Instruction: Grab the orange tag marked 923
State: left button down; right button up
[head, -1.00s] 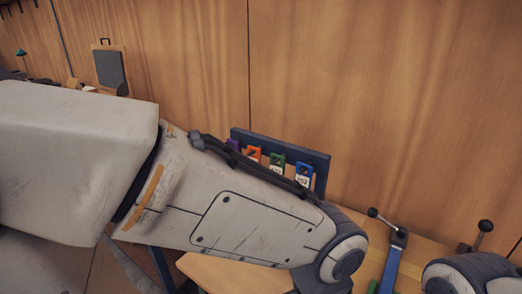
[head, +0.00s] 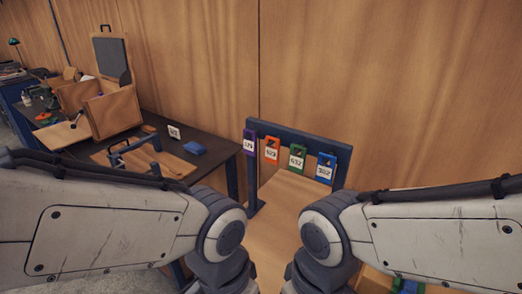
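The orange tag (head: 271,152) hangs on the dark blue rack board (head: 295,136) against the wooden wall, in the middle of the head view. Its white label appears to read 923. A purple tag (head: 250,141) hangs to its left. A green tag (head: 297,158) and a blue tag (head: 325,168) hang to its right. My two arms come in from the left and right below the rack, with a gap between them. Both grippers are out of view beyond the bottom edge.
A wooden tabletop (head: 284,205) lies below the rack, partly covered by my arms. A dark workbench (head: 213,151) at left carries an open wooden case (head: 113,107), a blue block (head: 193,148) and a wooden tray (head: 176,165).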

aim_at(272, 152)
jog(key=u, duration=1.95)
jog(key=i, duration=1.55)
jog(key=z, duration=3.05)
jog(key=i, duration=0.55)
jog(key=u, duration=0.05)
